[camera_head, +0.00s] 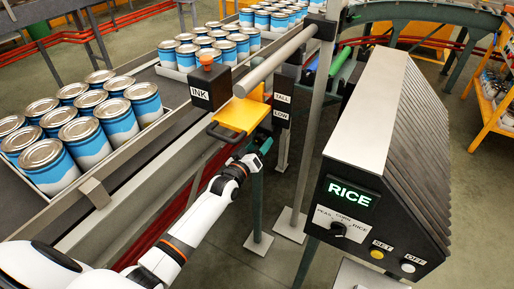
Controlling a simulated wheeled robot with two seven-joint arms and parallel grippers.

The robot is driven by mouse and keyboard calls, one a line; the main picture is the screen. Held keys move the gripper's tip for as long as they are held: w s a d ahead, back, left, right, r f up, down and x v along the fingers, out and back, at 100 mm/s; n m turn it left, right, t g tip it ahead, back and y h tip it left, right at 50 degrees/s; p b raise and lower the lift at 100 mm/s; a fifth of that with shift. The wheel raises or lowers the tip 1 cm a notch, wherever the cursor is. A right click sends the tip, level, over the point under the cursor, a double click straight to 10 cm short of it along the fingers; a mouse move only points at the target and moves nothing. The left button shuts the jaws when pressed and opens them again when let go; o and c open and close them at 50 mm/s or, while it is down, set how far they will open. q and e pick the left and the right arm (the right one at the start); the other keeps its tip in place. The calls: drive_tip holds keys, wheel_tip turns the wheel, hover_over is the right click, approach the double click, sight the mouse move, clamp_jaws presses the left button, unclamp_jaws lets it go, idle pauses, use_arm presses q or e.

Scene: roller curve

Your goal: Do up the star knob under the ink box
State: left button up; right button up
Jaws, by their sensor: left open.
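The black ink box (202,92), lettered INK, stands beside the conveyor, with an orange-red knob-like cap (206,58) on top. I cannot make out a star knob under it; that underside is hidden from this angle. A yellow plate (240,115) with a dark handle-like edge sits just right of and below the box. My left gripper (259,152) is open, below and to the right of the ink box, just under the yellow plate. Its fingers are small and partly dark, and I see nothing held between them. My right gripper is not in view.
Trays of blue-and-white cans (83,125) stand on the conveyor at the left. A TALL/LOW sign (281,108) hangs there. A sloped control box reading RICE (347,193) fills the right.

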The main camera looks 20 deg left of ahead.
use_arm(q)
drive_tip(key=shift+s, duration=0.1)
drive_tip(key=s, duration=1.2)
drive_tip(key=shift+a+b, duration=0.45)
drive_tip(key=s+d+f+m+g, duration=0.1)
drive_tip(key=s+f+g, duration=0.3)
drive_tip(key=f, duration=0.7)
drive_tip(key=s+f+m+g, duration=0.2)
drive_tip(key=s+f, duration=0.4)
drive_tip(key=f, duration=0.5)
drive_tip(key=s+d+f+m+g, duration=0.1)
drive_tip(key=s+f+g, duration=0.3)
drive_tip(key=f, duration=0.7)
drive_tip(key=s+d+f+m+g, duration=0.1)
drive_tip(key=s+f, duration=0.4)
drive_tip(key=s, duration=0.5)
drive_tip(key=s+d+f+m+g, duration=0.1)
drive_tip(key=s+f, duration=0.4)
drive_tip(key=s, duration=0.5)
drive_tip(key=s+d+f+m+g+y, duration=0.1)
drive_tip(key=s+f+m+g, duration=0.1)
drive_tip(key=s+f+g, duration=0.3)
drive_tip(key=s, duration=0.4)
drive_tip(key=shift+s+f+m, duration=0.3)
drive_tip(key=shift+s+m, duration=0.1)
